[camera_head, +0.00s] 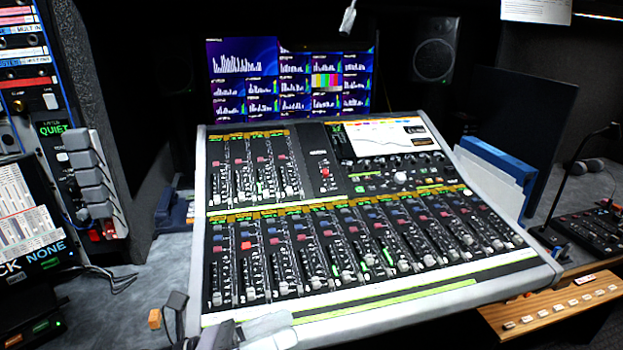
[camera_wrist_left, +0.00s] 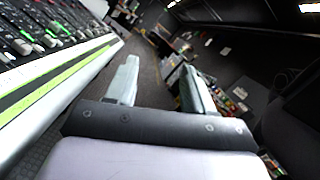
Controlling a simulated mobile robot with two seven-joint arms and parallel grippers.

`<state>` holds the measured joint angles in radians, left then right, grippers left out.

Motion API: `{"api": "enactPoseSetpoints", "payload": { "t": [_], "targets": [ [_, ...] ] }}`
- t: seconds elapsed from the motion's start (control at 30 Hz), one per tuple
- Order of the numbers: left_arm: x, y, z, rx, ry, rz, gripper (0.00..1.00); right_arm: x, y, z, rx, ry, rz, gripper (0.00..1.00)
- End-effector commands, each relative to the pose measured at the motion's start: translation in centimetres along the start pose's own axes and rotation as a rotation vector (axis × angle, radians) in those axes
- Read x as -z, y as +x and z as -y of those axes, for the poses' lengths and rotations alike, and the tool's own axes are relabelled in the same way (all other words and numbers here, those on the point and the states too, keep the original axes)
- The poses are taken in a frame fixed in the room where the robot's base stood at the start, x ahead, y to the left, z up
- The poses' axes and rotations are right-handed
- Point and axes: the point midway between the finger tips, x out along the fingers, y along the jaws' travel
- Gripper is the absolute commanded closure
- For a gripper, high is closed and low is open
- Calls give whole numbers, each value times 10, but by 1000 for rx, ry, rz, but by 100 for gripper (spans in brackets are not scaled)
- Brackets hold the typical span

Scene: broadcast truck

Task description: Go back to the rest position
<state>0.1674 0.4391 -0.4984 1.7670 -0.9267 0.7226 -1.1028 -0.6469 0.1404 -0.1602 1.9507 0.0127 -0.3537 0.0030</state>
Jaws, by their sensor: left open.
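My left gripper (camera_head: 226,318) shows at the bottom of the head view, in front of the near left corner of the mixing console (camera_head: 395,285). In the left wrist view, the gripper (camera_wrist_left: 160,82) has its two grey fingers spread apart with nothing between them. The console's edge (camera_wrist_left: 70,90) runs along the left of that view, beside the fingers. I cannot tell how close they are to it. My right gripper is in neither view.
A rack (camera_head: 62,100) of switches and panels stands at the left. A screen (camera_head: 290,80) and a speaker (camera_head: 435,50) are behind the console. A wooden ledge (camera_head: 550,305) with buttons juts out at the right. The wrist view shows dark floor beyond the fingers.

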Motion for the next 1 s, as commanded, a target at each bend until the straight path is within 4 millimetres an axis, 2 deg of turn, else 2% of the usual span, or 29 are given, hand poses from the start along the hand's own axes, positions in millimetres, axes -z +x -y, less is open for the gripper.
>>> {"api": "enactPoseSetpoints", "payload": {
  "t": [0.03,0.17,0.27,0.37,0.43,0.6,0.7,0.8,1.0],
  "targets": [
    [0,-6,-5,-58,-177,101,47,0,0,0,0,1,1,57],
    [5,-35,-30,-205,-649,374,47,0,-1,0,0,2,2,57],
    [23,-68,-51,-310,-1015,593,47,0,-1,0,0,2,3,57],
    [56,-108,-67,-407,-1375,828,47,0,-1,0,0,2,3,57],
    [86,-136,-72,-467,-1615,1000,47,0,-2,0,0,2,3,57],
    [160,-194,-63,-579,-2071,1390,47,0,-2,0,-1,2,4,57],
    [190,-214,-52,-614,-2228,1555,47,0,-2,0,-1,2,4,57],
    [206,-224,-44,-630,-2311,1652,47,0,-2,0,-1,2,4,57],
    [212,-227,-42,-635,-2340,1686,47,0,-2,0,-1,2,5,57]
  ]
}}
